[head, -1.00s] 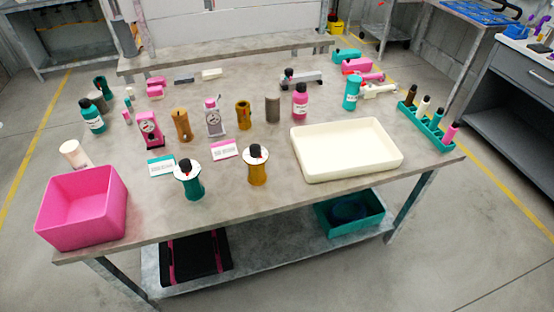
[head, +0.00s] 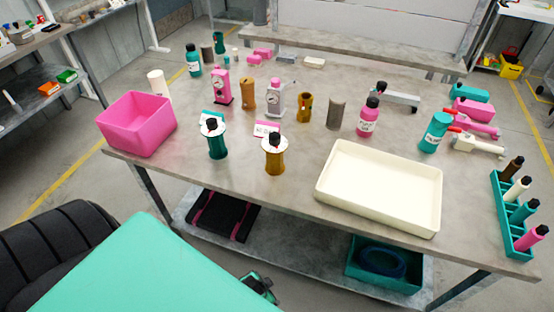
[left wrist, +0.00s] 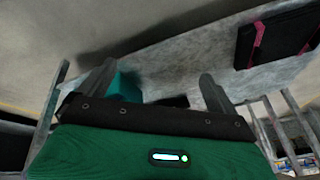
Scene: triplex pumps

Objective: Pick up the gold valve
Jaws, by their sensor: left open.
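A gold valve-like part (head: 275,160) with a white disc and black knob stands upright near the front of the table. A teal one of the same form (head: 217,146) stands to its left. My left arm comes in low at the front left, below the tabletop. A small part of my left gripper (head: 258,287) shows at its end. In the left wrist view the left gripper (left wrist: 157,75) is open and empty, its two fingers wide apart. The gold part is not recognisable in that view. My right gripper is in no view.
A pink bin (head: 137,125) stands at the table's left end. A cream tray (head: 380,190) lies right of the gold part. A teal rack (head: 508,215) of bottles stands at the right end. Gold, grey and pink parts stand behind. The lower shelf holds a black case (head: 222,214).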

